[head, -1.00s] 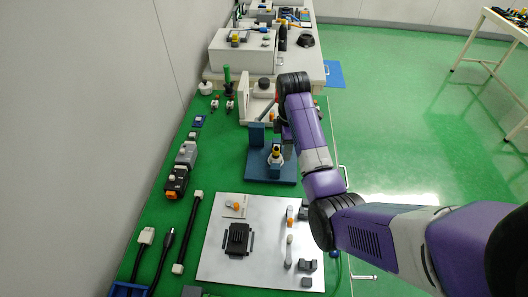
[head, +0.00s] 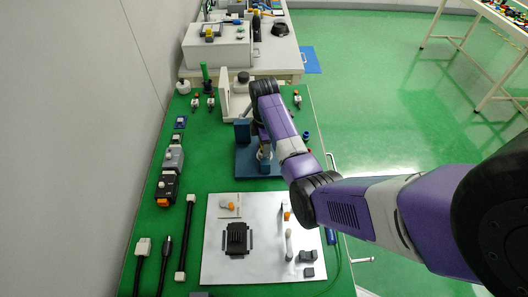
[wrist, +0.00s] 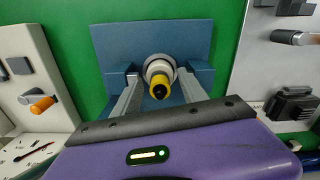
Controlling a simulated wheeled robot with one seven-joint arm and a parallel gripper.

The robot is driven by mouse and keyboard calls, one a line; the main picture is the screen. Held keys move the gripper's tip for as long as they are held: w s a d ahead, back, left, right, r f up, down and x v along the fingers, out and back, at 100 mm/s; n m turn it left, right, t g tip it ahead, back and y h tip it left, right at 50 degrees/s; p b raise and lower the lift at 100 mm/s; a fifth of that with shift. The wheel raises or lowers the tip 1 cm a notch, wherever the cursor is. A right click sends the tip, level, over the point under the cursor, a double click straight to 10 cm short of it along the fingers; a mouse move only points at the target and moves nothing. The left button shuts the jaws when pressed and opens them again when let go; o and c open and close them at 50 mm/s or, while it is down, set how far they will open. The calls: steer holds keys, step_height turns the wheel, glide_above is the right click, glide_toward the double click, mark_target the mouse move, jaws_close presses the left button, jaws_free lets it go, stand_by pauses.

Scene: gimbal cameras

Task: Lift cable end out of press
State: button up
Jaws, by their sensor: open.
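The blue press (wrist: 207,40) has a flat base and an upright block; in the head view (head: 243,133) my arm partly covers it. A round part, seen end-on with a white collar, yellow ring and black centre, looks like the cable end (wrist: 158,80); it sits in front of the press's blue surface in the wrist view. My gripper (wrist: 158,73) is open, with one grey finger on each side of this part. I cannot tell whether the fingers touch it. In the head view, the gripper is mostly hidden behind my arm.
A silver plate (head: 213,265) with a black block (head: 236,239) lies in front of the press. Black cables (head: 186,235) and a grey-black device (head: 169,178) lie at left. A white stand (head: 235,104) rises behind the press. Green tabletop is clear between the device and press.

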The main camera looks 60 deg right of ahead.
steer(key=shift+f, duration=0.35)
steer(key=shift+c, duration=0.4)
steer(key=c, duration=0.9)
steer(key=shift+r, duration=0.2)
